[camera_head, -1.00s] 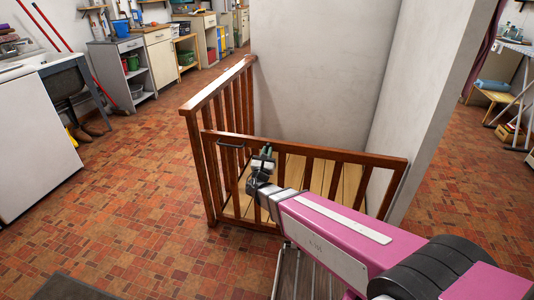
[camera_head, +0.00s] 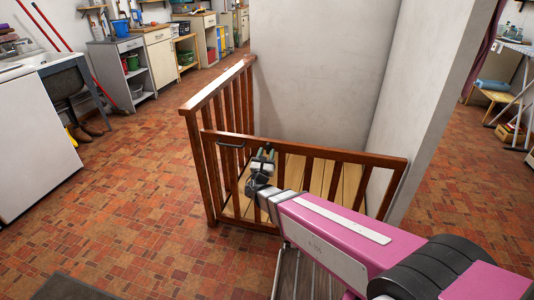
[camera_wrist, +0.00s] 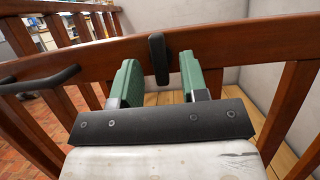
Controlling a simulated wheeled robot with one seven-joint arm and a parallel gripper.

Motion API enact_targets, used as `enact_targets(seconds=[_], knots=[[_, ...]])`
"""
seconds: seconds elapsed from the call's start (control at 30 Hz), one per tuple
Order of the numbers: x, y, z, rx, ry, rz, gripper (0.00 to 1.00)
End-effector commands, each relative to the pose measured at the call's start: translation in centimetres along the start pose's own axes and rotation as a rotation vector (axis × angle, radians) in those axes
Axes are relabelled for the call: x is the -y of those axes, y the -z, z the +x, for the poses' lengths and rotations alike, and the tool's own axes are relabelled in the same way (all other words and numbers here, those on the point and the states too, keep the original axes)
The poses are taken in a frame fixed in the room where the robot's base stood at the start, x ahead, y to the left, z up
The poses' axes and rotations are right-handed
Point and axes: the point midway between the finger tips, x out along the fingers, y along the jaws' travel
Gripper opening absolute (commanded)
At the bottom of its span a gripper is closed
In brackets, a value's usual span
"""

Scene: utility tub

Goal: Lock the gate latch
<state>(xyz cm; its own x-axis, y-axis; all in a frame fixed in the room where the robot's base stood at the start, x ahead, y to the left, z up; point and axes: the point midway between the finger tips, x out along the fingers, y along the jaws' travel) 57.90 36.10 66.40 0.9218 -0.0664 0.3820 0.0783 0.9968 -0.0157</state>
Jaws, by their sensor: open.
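The wooden gate (camera_head: 345,157) stands across the top of a stairwell; it also shows in the wrist view (camera_wrist: 228,50). A dark, rounded upright piece that looks like the latch (camera_wrist: 158,58) sits on the gate's top rail. A black bar handle (camera_wrist: 40,80) is on the rail left of it; it also shows in the head view (camera_head: 230,145). My gripper (camera_head: 263,156) is at the gate's top rail. In the wrist view, its two green fingers (camera_wrist: 159,80) are apart, one to each side of the latch piece, with nothing held. Contact cannot be told.
A wooden railing (camera_head: 218,100) meets the gate at its left post. White walls (camera_head: 320,60) close in the stairwell behind and to the right. A white appliance (camera_head: 38,140) stands at the left. The tiled floor (camera_head: 120,200) left of the gate is clear.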

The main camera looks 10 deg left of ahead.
Motion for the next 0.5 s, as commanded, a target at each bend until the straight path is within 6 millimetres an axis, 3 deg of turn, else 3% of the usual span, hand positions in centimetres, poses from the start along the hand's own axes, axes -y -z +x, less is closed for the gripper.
enact_targets(seconds=[0.3,0.5], knots=[[0.1,-0.1,-5.9,-0.001,-0.002,0.000,0.40],[0.0,-0.1,-8.7,-0.002,-0.001,0.000,0.40]])
